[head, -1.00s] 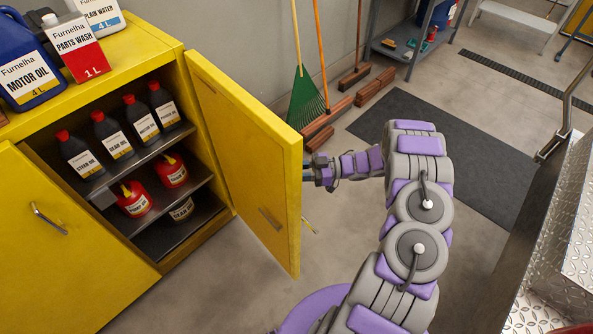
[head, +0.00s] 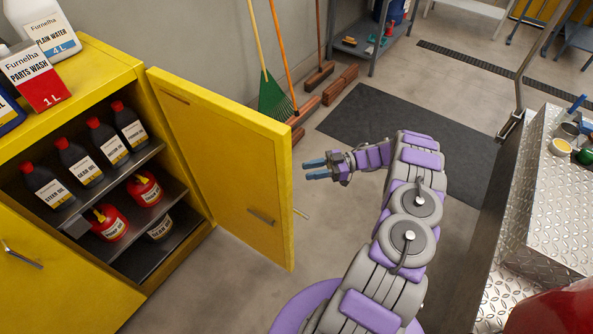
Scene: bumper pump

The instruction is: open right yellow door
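The right yellow door (head: 222,150) stands wide open, swung out from the yellow cabinet (head: 95,62). Its handle (head: 261,217) shows low on the face turned toward me. The cabinet's inside is exposed, with dark bottles (head: 88,165) on the upper shelf and red cans (head: 110,222) below. The left door (head: 55,270) is shut. My gripper (head: 308,169) is to the right of the open door, clear of its edge in the picture. Its blue fingers are apart with nothing between them.
A metal tread-plate surface (head: 555,215) stands at the right. Floor near the door is clear.

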